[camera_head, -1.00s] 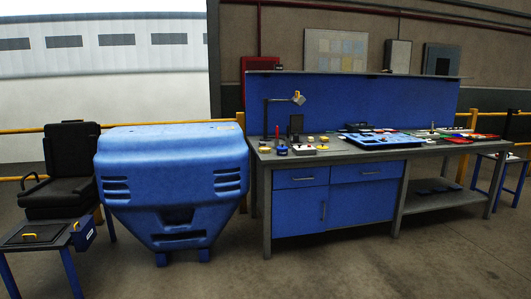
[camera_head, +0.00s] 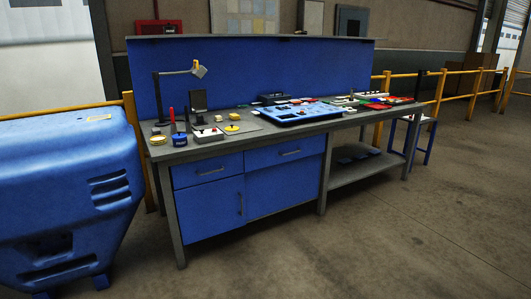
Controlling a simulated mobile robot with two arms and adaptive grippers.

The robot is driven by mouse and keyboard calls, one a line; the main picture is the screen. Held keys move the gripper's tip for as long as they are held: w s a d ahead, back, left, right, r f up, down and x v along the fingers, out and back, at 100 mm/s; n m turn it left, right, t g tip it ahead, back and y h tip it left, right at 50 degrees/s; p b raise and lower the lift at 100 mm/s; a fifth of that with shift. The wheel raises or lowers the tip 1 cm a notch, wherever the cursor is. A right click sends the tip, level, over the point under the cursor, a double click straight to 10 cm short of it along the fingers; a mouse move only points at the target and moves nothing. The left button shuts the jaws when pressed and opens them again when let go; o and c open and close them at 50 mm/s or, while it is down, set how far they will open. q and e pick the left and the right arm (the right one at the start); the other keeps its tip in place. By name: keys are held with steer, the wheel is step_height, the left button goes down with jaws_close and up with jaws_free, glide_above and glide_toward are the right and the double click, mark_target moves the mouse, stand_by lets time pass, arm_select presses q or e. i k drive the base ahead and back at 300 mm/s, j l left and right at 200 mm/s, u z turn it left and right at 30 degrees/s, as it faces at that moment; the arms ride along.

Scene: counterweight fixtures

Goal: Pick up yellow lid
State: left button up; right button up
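A small round yellow piece (camera_head: 157,140) lies at the left front of the workbench top (camera_head: 205,152); it may be the yellow lid, but it is too small to be sure. Another yellow piece (camera_head: 232,128) sits on a flat plate further right, with a small yellow-topped item (camera_head: 234,116) behind it. A round blue item (camera_head: 179,140) stands just right of the first yellow piece. Neither of my grippers is in view.
A large blue bin (camera_head: 70,190) stands left of the bench, close to its left end. A desk lamp (camera_head: 198,71) and a blue tray (camera_head: 295,112) are on the bench. Blue drawers (camera_head: 207,171) are shut. Floor in front (camera_head: 330,250) is clear.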

mark_target(231, 128)
steer(key=i+u, duration=0.1)
steer(key=i, duration=0.45)
steer(key=i+l, duration=0.1)
steer(key=i, duration=0.45)
steer(key=i+l+u, duration=0.15)
steer(key=i, duration=0.45)
steer(key=i+l, duration=0.1)
steer(key=i, duration=0.45)
steer(key=j+u, duration=0.05)
